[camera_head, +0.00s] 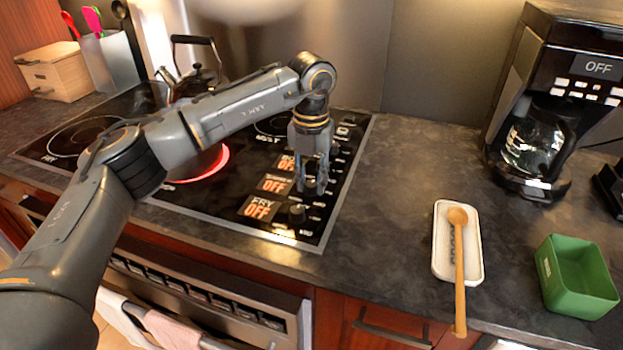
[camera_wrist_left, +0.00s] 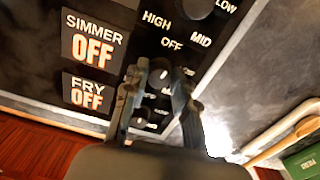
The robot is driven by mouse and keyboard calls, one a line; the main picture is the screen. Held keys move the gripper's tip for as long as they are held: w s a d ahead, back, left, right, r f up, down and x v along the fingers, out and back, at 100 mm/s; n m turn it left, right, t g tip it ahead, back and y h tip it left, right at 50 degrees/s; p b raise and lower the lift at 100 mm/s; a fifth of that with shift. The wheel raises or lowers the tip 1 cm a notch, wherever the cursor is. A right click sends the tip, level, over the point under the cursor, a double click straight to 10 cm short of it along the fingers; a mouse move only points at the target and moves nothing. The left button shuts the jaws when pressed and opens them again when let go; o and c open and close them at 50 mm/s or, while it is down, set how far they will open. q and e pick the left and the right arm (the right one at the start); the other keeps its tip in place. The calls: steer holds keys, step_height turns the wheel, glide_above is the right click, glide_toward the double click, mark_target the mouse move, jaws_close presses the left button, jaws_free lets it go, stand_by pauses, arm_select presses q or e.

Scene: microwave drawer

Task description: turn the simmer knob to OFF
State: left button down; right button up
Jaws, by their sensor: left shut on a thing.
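The simmer display (camera_head: 273,184) on the black cooktop reads OFF in orange; it also shows clearly in the left wrist view (camera_wrist_left: 94,42). My left gripper (camera_head: 314,186) points down at the knob row just right of this display. In the left wrist view the gripper (camera_wrist_left: 158,80) is shut on a dark round knob (camera_wrist_left: 160,70), the simmer knob by its place in the row. The fingers hide much of the knob, so its pointer cannot be read. The fry knob (camera_head: 297,213) stands nearer the front. My right gripper is not in view.
A burner ring (camera_head: 218,163) glows red under my left arm. A kettle (camera_head: 195,70) stands behind it. Right of the cooktop are a spoon rest (camera_head: 441,262) with a wooden spoon (camera_head: 459,265), a green box (camera_head: 577,277) and a coffee maker (camera_head: 550,100). The counter between is clear.

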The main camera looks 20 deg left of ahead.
mark_target(311, 183)
arm_select(q)
steer(key=shift+n, duration=0.8)
steer(key=c, duration=1.1)
jaws_free()
steer(key=shift+o, duration=0.2)
steer(key=shift+r, duration=0.1)
step_height(311, 183, up, 12)
